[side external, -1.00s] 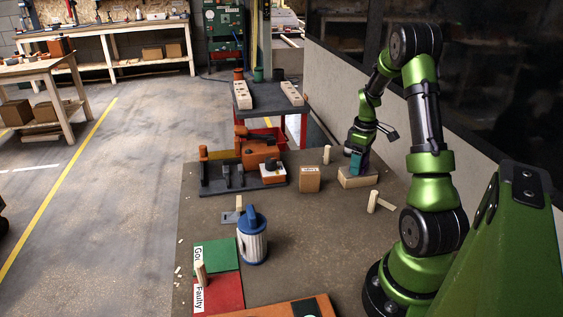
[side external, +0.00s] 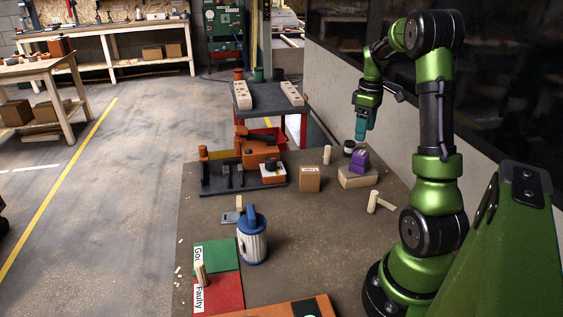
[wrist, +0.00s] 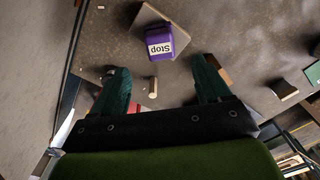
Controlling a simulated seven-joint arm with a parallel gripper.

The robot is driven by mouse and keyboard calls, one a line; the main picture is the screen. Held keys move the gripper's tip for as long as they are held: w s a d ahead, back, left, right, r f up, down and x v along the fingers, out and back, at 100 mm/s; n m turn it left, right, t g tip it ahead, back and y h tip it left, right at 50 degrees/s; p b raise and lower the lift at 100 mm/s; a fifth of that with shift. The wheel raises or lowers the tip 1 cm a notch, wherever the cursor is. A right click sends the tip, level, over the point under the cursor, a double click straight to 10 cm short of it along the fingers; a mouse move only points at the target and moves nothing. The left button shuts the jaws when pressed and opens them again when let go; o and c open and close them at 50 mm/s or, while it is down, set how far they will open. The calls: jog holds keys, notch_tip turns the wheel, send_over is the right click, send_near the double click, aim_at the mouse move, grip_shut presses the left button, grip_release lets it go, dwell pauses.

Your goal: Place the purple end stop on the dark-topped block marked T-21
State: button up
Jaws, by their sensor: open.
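The purple end stop (side external: 359,161) rests on a low light-brown block (side external: 357,182) at the right of the bench. In the wrist view the end stop (wrist: 160,43), with a white "Stop" label, sits on the block (wrist: 146,18). My gripper (side external: 361,138) is above the end stop and apart from it. In the wrist view my gripper (wrist: 161,66) is open, its two fingers wide apart with nothing between them. No T-21 mark can be read on the block. Much of the block's top is hidden under the end stop.
A tan labelled box (side external: 309,180) stands left of the block. Wooden pegs stand behind (side external: 327,155) and in front (side external: 372,202). A small dark round thing (side external: 349,147) is just behind the end stop.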

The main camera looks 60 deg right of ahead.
jog(key=shift+w+a+r, duration=0.1)
jog(key=shift+r, duration=0.35)
jog(key=w+a+r+m+t, duration=0.1)
jog(key=w+a+r+t, duration=0.2)
jog(key=a, duration=0.8)
jog(key=w+a+r+m+t, duration=0.1)
jog(key=w+a+r, duration=0.25)
jog(key=a, duration=0.75)
jog(key=s+a+m+t+y, duration=0.1)
jog(key=s+a, duration=0.2)
jog(key=a, duration=0.5)
jog(key=s+a+m+t+y, duration=0.1)
jog(key=s+a, duration=0.3)
jog(key=a, duration=0.4)
jog(key=shift+r+t, duration=0.2)
jog(key=shift+t, duration=0.4)
